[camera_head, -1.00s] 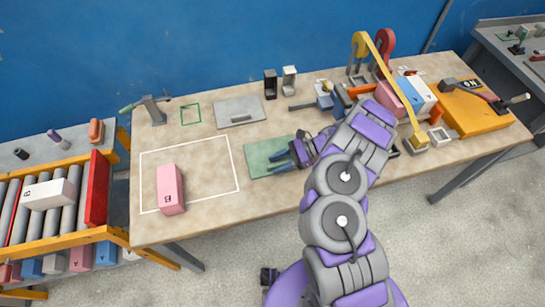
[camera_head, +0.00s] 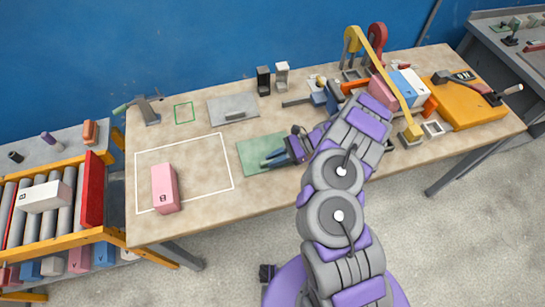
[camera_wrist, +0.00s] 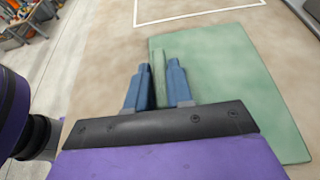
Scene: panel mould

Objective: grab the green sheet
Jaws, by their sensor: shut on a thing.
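The green sheet (camera_head: 252,149) lies flat on the workbench, right of the white outlined rectangle. It also shows in the wrist view (camera_wrist: 225,85), with a raised green rib standing on its left part. My gripper (camera_head: 268,160) reaches over the sheet from the right. In the wrist view my gripper (camera_wrist: 160,70) has its two blue fingers on either side of the rib, shut on it. The fingers and wrist hide part of the sheet.
A pink block (camera_head: 164,188) lies inside the white outline. A grey plate with a handle (camera_head: 233,109) lies behind the sheet. A yellow arch (camera_head: 378,65), coloured blocks and an orange board (camera_head: 465,104) crowd the right. The bench is clear between outline and sheet.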

